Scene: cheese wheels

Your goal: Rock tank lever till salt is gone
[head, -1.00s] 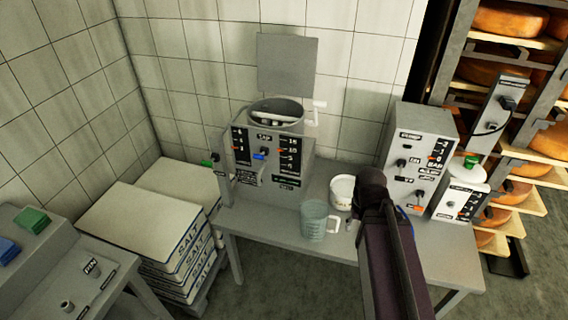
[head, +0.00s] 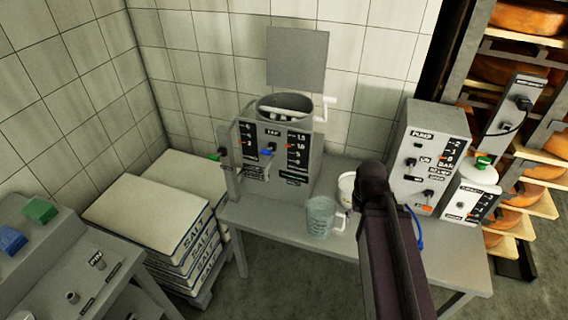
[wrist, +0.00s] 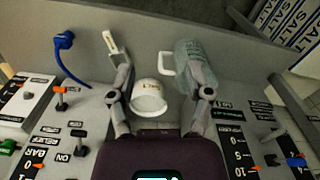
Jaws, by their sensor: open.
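The grey tank (head: 268,168) stands at the back of the table, with a round open top, scales and small knobs on its front. A white lever-like handle (head: 329,104) sticks out at its upper right. I cannot make out any salt inside the tank. The tub is partly hidden by my arm in the head view (head: 346,186). A clear jug (head: 319,217) stands beside the tub.
A pump box (head: 423,160) and a smaller white box (head: 465,200) stand on the table (head: 275,231) at the right. A blue hose (wrist: 66,57) hangs near them. Salt sacks (head: 150,215) are stacked at the left. A cheese rack (head: 535,150) stands far right.

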